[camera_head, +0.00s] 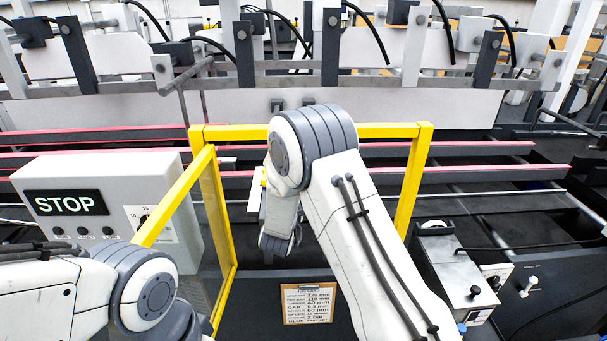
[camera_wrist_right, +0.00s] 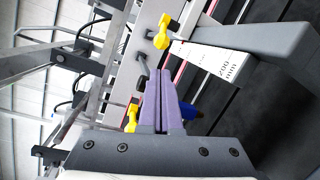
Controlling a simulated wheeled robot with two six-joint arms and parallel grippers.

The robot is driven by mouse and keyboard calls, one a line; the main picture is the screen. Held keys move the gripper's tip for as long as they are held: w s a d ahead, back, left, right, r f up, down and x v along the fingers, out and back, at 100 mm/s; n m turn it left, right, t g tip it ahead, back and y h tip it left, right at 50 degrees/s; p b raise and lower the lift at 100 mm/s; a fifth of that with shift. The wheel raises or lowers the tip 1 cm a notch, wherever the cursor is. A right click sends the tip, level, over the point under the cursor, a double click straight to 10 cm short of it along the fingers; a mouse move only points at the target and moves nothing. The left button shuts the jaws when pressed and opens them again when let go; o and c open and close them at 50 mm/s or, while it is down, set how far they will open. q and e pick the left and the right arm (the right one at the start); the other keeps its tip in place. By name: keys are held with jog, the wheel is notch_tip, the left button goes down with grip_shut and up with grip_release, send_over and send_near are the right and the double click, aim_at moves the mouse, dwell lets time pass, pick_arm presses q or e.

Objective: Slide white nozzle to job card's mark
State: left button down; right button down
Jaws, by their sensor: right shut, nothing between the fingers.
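The job card (camera_head: 308,303) hangs on a clipboard at the bottom centre of the head view; a nozzle line seems to read 60 mm, but the print is small. My right gripper (camera_wrist_right: 158,74) has its purple fingers shut and empty in the right wrist view. A white scale (camera_wrist_right: 205,59) marked 200 mm lies beyond them. Yellow knobs show at the upper middle (camera_wrist_right: 163,31) and left of the fingers (camera_wrist_right: 131,117). A blue part (camera_wrist_right: 189,111) is partly hidden behind the fingers. I cannot make out the white nozzle. My left gripper is out of view.
A yellow guard frame (camera_head: 424,180) stands around my right arm, which reaches through it. A grey STOP box (camera_head: 100,180) is at the left. A grey unit with knobs (camera_head: 455,270) is at the right. Red-edged rails (camera_head: 480,148) cross behind.

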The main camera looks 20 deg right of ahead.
jog(key=r+p+x, duration=0.1)
jog(key=p+x, duration=0.1)
jog(key=x, duration=0.6)
jog(key=shift+f, duration=0.5)
